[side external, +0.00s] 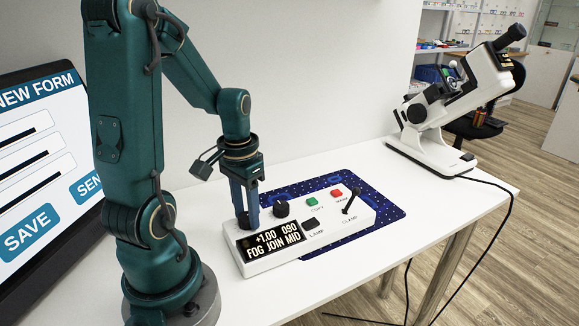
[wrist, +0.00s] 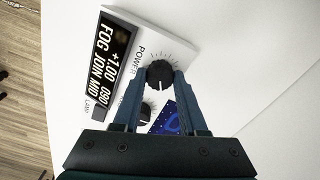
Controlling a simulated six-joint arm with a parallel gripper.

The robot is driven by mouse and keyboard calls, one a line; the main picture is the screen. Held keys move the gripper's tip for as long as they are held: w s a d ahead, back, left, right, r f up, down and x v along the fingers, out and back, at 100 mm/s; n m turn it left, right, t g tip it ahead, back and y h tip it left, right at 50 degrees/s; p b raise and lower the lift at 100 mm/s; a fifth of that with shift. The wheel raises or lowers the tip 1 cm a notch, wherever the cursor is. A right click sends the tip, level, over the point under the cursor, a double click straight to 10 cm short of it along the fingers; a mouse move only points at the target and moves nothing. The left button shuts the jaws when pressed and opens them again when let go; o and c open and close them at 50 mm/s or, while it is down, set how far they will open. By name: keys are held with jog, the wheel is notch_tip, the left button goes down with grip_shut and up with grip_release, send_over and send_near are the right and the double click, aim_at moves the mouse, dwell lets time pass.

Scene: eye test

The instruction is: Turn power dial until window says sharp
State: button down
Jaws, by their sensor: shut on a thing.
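The white control box (side external: 340,222) lies on the table, with a display window (side external: 272,241) at its front left. The window reads "+1.00 090" and "FOG JOIN MID"; the same text shows sideways in the wrist view (wrist: 110,62). The black power dial (wrist: 159,73), labelled POWER and ringed by tick marks, is between the fingertips of my gripper (wrist: 161,80). My gripper (side external: 245,212) points down and is shut on this dial, one finger on each side. In the side view the fingers mostly hide the dial.
A second black knob (side external: 281,208) stands right beside my gripper. Green (side external: 311,197) and red (side external: 336,193) buttons, a lamp switch and a clamp lever (side external: 351,201) are farther right. The box sits partly on a blue patterned mat (side external: 392,212). A white lens instrument (side external: 430,150) stands behind right. A screen (side external: 40,170) is at left.

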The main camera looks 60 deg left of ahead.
aim_at(247, 216)
jog(key=shift+m, duration=0.7)
jog(key=shift+c, duration=2.2)
grip_release()
jog(key=shift+r, duration=2.6)
